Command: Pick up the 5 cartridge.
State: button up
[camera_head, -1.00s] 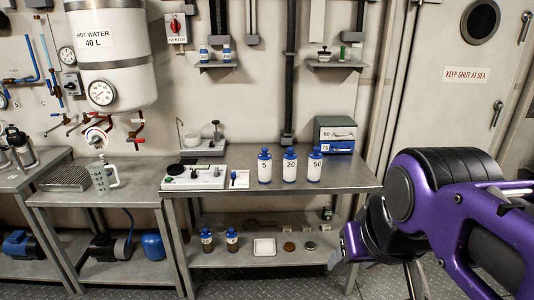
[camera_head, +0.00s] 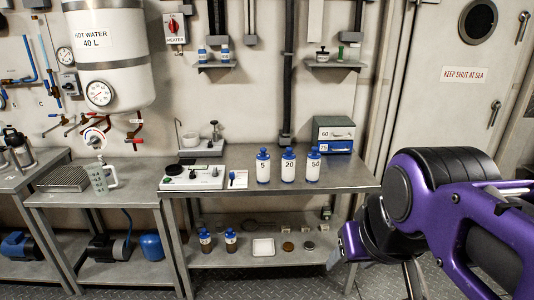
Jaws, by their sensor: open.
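The 5 cartridge (camera_head: 263,167) is a white bottle with a blue cap and blue base, marked "5". It stands upright on the right metal bench (camera_head: 335,181), leftmost in a row with the 20 cartridge (camera_head: 288,166) and the 50 cartridge (camera_head: 313,165). My gripper (camera_head: 340,254) is at the end of my purple arm, in front of the bench's right end. It is right of the 5 cartridge, lower in the picture and well apart from it. It is open; its fingers are only partly visible and nothing shows between them.
A white device (camera_head: 192,178) with a black disc stands left of the cartridges. A box with drawers (camera_head: 333,136) stands behind them at right. The bench front near the cartridges is clear.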

aim_at(263, 159)
jog(key=i+j+z, duration=0.2)
jog(key=i+j, duration=0.35)
jog(key=i+j+z, duration=0.2)
jog(key=i+j, duration=0.35)
jog(key=j, duration=0.1)
